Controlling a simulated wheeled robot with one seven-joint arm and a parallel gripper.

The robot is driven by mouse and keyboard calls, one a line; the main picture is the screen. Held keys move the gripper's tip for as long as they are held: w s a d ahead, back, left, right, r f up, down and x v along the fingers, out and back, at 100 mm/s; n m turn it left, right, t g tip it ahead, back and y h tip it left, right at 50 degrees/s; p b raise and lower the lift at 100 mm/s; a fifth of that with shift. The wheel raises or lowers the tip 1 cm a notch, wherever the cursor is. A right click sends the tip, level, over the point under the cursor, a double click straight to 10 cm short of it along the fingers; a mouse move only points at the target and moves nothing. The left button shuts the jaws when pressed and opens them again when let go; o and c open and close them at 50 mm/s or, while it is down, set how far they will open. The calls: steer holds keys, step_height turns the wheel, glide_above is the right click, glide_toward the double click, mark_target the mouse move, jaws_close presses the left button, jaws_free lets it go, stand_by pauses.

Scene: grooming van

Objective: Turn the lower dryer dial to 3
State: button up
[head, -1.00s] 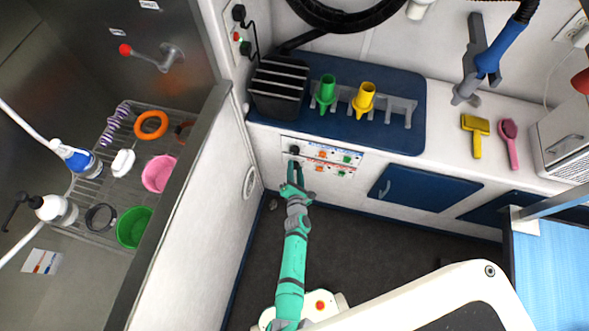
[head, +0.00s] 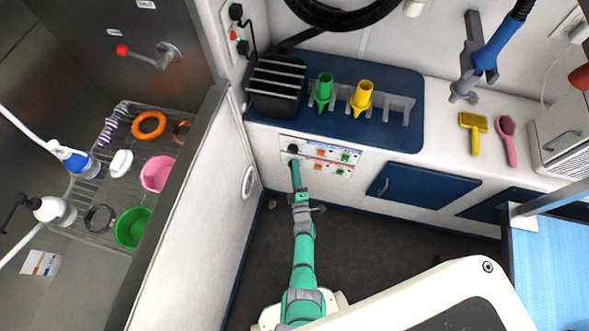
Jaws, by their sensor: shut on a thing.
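The dryer control panel (head: 320,156) is on the front of the counter, low and left of the blue cabinet doors. It has two rows of small green and orange controls. The upper dial (head: 293,148) is black and shows at the left end of the upper row. The lower dial sits below it, at the left end of the lower row, and is mostly hidden by my gripper. My gripper (head: 295,164) reaches up to the panel and is shut on the lower dial. The dial's pointer and numbers are too small to read.
Above the panel, the counter holds a black dryer box (head: 277,86), a green nozzle (head: 324,90) and a yellow nozzle (head: 362,96). A white partition wall (head: 205,195) stands close to the left. The dark floor (head: 375,240) at right is clear.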

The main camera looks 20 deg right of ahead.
steer(key=shift+a+f+m+t+h, duration=0.15)
steer(key=shift+m+t+h, duration=0.2)
steer(key=shift+m, duration=0.95)
steer(key=shift+w+m+t, duration=0.1)
steer(key=shift+m+t, duration=0.25)
steer(key=shift+m, duration=0.65)
steer(key=o, duration=1)
steer(key=shift+o, duration=0.2)
steer(key=shift+f, duration=0.1)
steer(key=v, duration=1)
steer(key=shift+s+a, duration=0.2)
steer(key=shift+s, duration=0.05)
